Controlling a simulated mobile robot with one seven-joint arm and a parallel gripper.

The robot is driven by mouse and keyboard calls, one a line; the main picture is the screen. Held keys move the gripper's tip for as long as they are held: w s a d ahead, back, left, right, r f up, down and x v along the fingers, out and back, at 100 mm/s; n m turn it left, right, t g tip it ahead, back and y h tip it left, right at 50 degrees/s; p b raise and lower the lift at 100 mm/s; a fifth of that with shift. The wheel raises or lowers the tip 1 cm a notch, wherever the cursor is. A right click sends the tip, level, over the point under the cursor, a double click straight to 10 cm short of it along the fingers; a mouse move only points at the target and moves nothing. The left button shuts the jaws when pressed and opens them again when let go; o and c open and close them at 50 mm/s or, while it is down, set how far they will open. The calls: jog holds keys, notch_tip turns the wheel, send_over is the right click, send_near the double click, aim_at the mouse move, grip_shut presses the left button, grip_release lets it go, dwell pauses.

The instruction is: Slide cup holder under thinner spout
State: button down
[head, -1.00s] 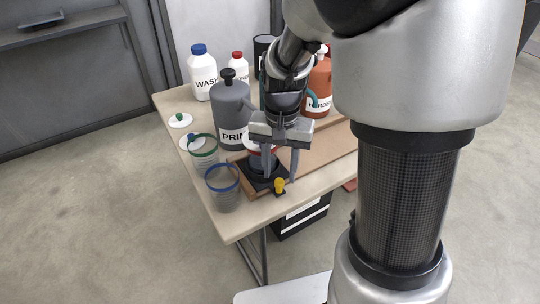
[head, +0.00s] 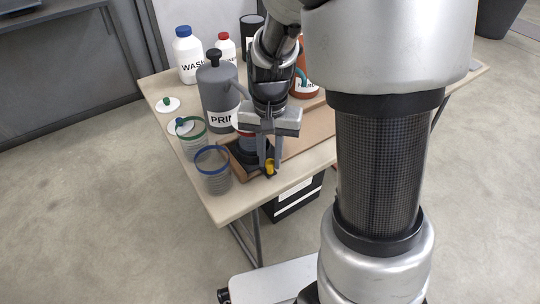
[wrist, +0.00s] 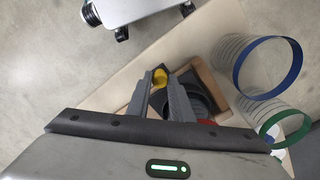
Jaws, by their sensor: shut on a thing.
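The cup holder is a black block (head: 243,161) with a round well and a yellow knob (head: 269,167), at the near end of a wooden track. A red-rimmed cup seems to sit in it, mostly hidden by my gripper. My gripper (head: 269,165) points down, its fingers shut on the yellow knob; the wrist view shows the knob (wrist: 160,77) between the fingertips, with the black well (wrist: 203,92) beside them. An orange-red container (head: 304,90) stands behind my arm, its label partly covered. A grey PRIM-labelled jug (head: 217,98) stands left. I cannot tell which spout is the thinner's.
A blue-rimmed clear cup (head: 213,172) and a green-rimmed one (head: 192,140) stand close left of the holder. White bottles (head: 188,58) and a black canister (head: 250,30) stand at the back. The brown board (head: 308,133) right of my gripper looks clear.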

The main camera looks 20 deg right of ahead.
jog(key=w+d, duration=0.1)
jog(key=d, duration=0.4)
jog(key=w+d, duration=0.2)
jog(key=d, duration=0.3)
jog(key=w+d+p, duration=0.1)
jog(key=w+d, duration=0.1)
jog(key=d, duration=0.3)
jog(key=shift+d, duration=0.2)
jog(key=c, duration=1.6)
grip_release()
jog(key=shift+o, duration=0.2)
jog(key=shift+r, duration=0.1)
notch_tip(320, 180, up, 17)
jog(key=p, duration=0.4)
jog(key=shift+r+p, duration=0.15)
jog(key=shift+p, duration=0.2)
